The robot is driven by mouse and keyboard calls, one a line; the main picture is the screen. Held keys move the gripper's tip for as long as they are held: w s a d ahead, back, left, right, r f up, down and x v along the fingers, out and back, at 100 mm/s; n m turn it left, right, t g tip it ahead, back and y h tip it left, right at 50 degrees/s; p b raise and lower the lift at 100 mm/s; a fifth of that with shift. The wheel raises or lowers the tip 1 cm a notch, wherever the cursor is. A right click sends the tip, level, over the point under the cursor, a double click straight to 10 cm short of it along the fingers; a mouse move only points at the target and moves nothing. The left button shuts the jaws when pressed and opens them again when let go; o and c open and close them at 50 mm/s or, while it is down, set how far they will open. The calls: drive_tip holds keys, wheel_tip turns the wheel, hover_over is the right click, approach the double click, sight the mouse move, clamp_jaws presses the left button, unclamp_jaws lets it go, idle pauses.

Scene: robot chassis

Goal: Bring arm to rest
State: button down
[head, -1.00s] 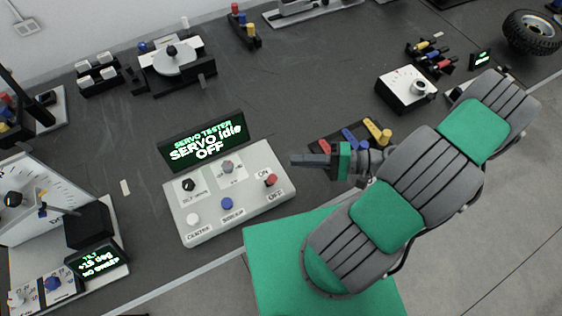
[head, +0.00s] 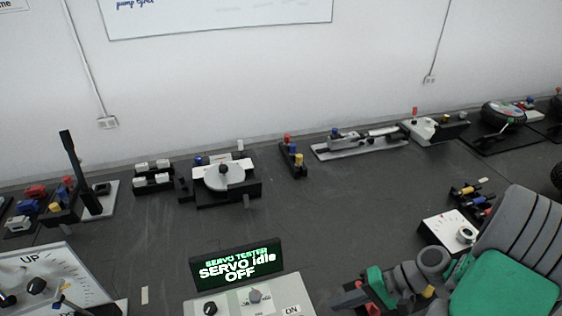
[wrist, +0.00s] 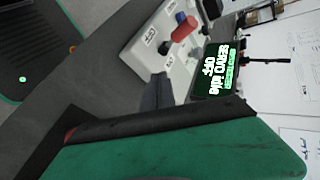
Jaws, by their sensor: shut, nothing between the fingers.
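My gripper (head: 350,298) is at the lower edge of the head view, just right of the servo tester, with my grey and green arm running off to the right. Its dark fingers (wrist: 157,92) are together and empty in the wrist view. The servo tester panel (head: 283,297) is light grey with knobs, and the head view cuts off its lower part. Its black display (head: 237,264) reads "SERVO Idle OFF" in green. In the wrist view the panel (wrist: 150,50) shows a red and a blue knob beyond the fingers. I cannot tell the exact gap.
A white box with a dial (head: 452,232) stands near my arm on the right. A rotary disc device (head: 225,178) and a long grey rail device (head: 360,143) stand along the wall. A tilt panel (head: 55,280) is at lower left. The dark bench middle (head: 330,210) is clear.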

wheel_tip(320, 180, up, 17)
drive_tip(key=w+a+n+t+h, duration=0.2)
drive_tip(key=n+t+h, duration=0.1)
drive_tip(key=h, duration=0.7)
drive_tip(key=shift+t+h, duration=0.3)
drive_tip(key=shift+a+f, duration=0.1)
